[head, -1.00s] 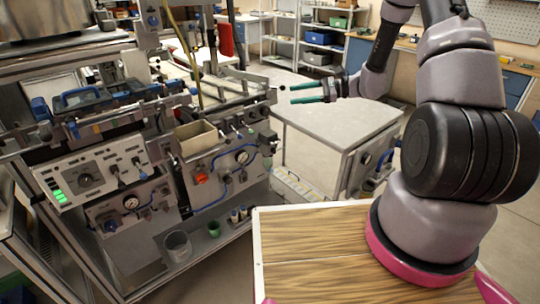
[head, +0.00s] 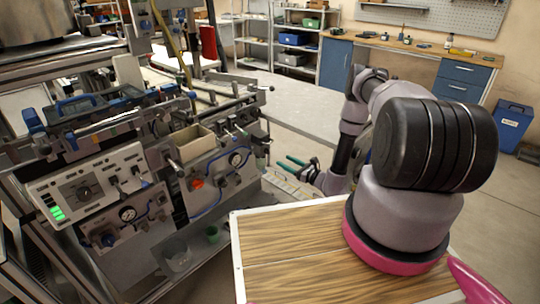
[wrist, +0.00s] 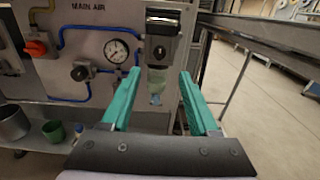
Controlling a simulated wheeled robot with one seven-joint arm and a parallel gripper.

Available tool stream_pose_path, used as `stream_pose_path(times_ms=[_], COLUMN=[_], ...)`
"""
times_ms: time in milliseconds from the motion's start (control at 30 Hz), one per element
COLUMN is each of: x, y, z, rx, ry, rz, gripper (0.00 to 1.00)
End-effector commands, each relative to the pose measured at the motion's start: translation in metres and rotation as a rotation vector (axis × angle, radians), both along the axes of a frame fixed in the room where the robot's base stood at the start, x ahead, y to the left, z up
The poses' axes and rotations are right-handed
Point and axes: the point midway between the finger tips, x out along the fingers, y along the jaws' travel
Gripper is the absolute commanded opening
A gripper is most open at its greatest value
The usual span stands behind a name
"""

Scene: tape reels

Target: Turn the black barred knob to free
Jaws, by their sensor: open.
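A black knob (head: 83,191) with a bar-like pointer sits on the white control box (head: 107,190) at the left in the head view. What its pointer marks is too small to read. The wrist view does not show this box. My gripper (head: 286,164) is open and empty, well to the right of the box and apart from it. In the wrist view its teal fingers (wrist: 160,78) stand in front of a clear-bowled air filter (wrist: 158,85). A smaller black knob (wrist: 80,73) is on the MAIN AIR panel, left of the fingers.
The MAIN AIR panel also carries a gauge (wrist: 116,51) and an orange-red knob (wrist: 35,48). A grey cup (wrist: 12,122) and a green cup (wrist: 53,131) stand on the low shelf. A beige bin (head: 187,144) juts out on the machine. Open floor lies to the right.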

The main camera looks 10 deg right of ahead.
Motion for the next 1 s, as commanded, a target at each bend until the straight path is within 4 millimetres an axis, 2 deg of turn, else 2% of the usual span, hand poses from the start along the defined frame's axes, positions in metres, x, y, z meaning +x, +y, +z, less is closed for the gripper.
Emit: stream_pose_path(times_ms=[200,400,600,867,900,967,1000], x=[0.034,0.060,0.072,0.073,0.073,0.073,0.073], y=[0.027,0.045,0.053,0.053,0.053,0.053,0.053], z=[0.001,0.001,0.001,0.001,0.001,0.001,0.001], rx=[0.000,-0.001,0.000,0.000,0.000,0.000,0.000], ry=[-0.003,-0.002,0.000,0.000,0.000,0.000,0.000], rz=[0.006,0.004,0.002,0.003,0.003,0.003,0.003], gripper=[0.61,0.61,0.61,0.61,0.53,0.30,0.15])
